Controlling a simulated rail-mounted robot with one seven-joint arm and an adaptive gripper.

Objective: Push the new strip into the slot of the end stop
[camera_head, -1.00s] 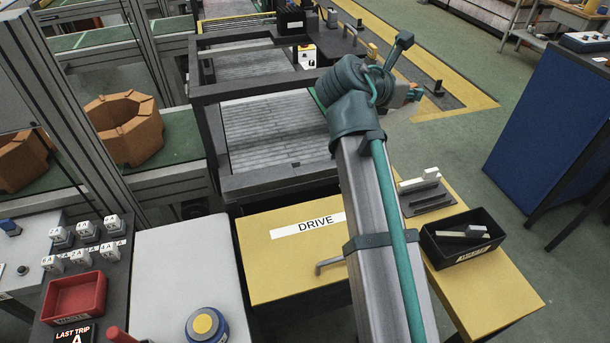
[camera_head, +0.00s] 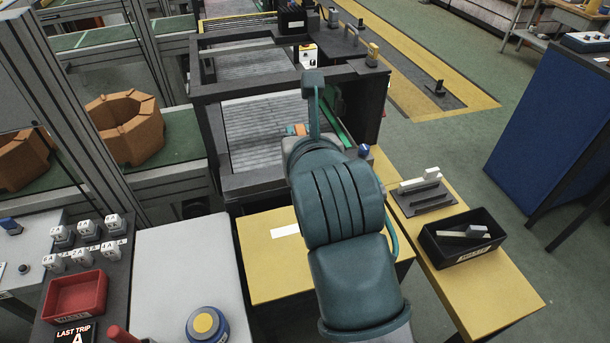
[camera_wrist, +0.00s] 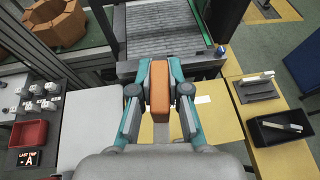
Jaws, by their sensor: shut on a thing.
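In the wrist view my gripper (camera_wrist: 160,72) is shut on an orange-brown block (camera_wrist: 159,95), with a dark fingertip on each side. I take this block to be the new strip or its grip part; its far end is hidden. In the head view my arm hides most of the gripper, and a small orange piece (camera_head: 297,129) shows beyond the wrist, over the near end of the grey roller bed. I cannot make out the end stop's slot, or whether the held piece touches it.
A dark frame (camera_head: 253,183) surrounds the roller bed (camera_head: 262,130). A rack (camera_head: 424,197) with a pale strip and a black bin (camera_head: 430,245) holding another strip stand on yellow surfaces at right. Buttons and a red tray (camera_head: 77,298) are at left.

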